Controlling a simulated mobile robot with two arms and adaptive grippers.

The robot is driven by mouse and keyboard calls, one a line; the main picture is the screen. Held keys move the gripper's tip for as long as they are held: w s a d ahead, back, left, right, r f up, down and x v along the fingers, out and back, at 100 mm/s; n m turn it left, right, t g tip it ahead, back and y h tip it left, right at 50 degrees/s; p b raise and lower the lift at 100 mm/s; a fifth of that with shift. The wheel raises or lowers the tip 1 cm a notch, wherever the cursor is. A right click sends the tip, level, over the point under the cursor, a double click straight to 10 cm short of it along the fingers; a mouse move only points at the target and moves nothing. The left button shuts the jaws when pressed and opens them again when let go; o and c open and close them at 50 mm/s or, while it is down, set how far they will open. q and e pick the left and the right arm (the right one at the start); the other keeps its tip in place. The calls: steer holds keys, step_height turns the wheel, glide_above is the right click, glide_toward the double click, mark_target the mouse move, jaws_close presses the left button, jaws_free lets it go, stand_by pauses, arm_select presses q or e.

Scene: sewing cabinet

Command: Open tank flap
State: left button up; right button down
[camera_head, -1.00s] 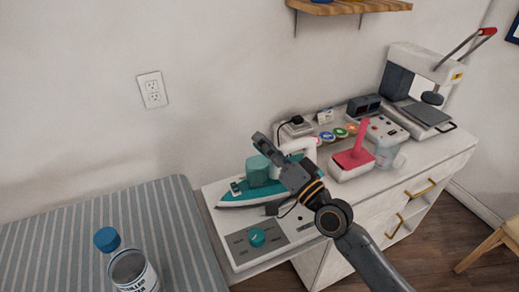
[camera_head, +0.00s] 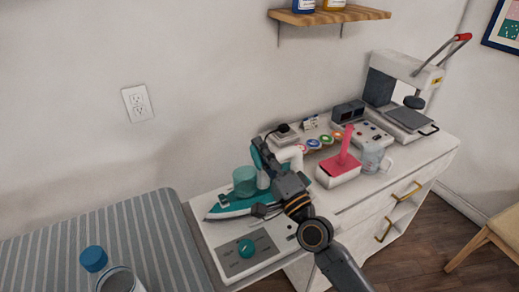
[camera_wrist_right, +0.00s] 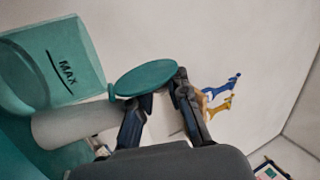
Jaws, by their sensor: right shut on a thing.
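The teal and white iron (camera_head: 225,208) stands on its grey and white base (camera_head: 230,258) on the cabinet. Its translucent teal tank (camera_head: 244,181) also shows in the wrist view with a MAX mark (camera_wrist_right: 62,70). The tank flap, a teal oval disc (camera_wrist_right: 146,77), is between the fingers of my right gripper (camera_wrist_right: 150,88), at the end of the iron's white part (camera_wrist_right: 75,125). The right gripper (camera_head: 262,158) is shut on the flap beside the tank. In the head view the fingers hide the flap. My left gripper is not in view.
A pink-topped white box (camera_head: 340,172) and a clear jug (camera_head: 372,158) stand right of the iron. A press (camera_head: 405,90) is farther right. A wooden shelf (camera_head: 330,16) hangs above.

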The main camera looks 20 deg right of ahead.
steer(key=shift+f, duration=0.15)
steer(key=c, duration=1.3)
jaws_free()
steer(key=shift+s, duration=0.1)
steer(key=shift+a+n, duration=0.1)
steer(key=shift+n, duration=0.2)
